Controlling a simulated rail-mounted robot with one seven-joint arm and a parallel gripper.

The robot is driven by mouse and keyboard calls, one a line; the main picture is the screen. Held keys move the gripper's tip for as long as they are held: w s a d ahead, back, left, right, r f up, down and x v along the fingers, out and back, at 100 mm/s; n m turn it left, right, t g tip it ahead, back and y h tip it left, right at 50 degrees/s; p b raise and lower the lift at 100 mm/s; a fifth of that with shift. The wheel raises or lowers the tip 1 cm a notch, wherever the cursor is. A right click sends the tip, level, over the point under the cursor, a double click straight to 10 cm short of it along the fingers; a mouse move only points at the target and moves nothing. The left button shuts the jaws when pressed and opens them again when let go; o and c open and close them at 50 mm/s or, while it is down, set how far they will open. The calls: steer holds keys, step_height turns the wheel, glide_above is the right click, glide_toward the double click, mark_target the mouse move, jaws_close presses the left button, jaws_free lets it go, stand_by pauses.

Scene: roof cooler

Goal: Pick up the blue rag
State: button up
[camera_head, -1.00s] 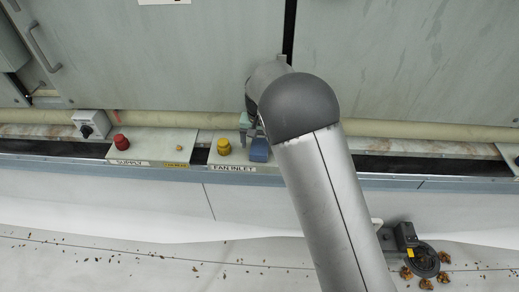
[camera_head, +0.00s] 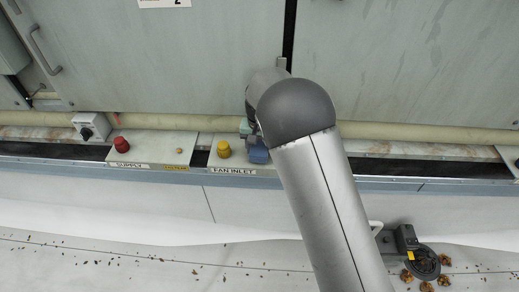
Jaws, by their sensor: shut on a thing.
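The blue rag (camera_head: 258,155) is a small dark blue piece at the right end of the FAN INLET plate (camera_head: 233,171), just right of the yellow knob. My gripper (camera_head: 250,140) is mostly hidden behind my arm. Its visible part is directly above the rag and touches it, and it is shut on the rag. Whether the rag is clear of the plate cannot be told from this view.
A yellow knob (camera_head: 224,149) stands close left of the rag. A red knob (camera_head: 121,144) stands on the SUPPLY plate (camera_head: 150,146). A beige pipe (camera_head: 420,131) and grey cabinet doors (camera_head: 400,60) are behind. A black round device (camera_head: 421,262) lies lower right among brown leaves.

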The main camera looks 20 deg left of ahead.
step_height(320, 180, up, 3)
steer(key=shift+f, duration=0.15)
steer(key=s+d+r, duration=0.5)
steer(key=d+r, duration=0.4)
steer(key=d, duration=0.4)
steer(key=shift+r+b, duration=0.3)
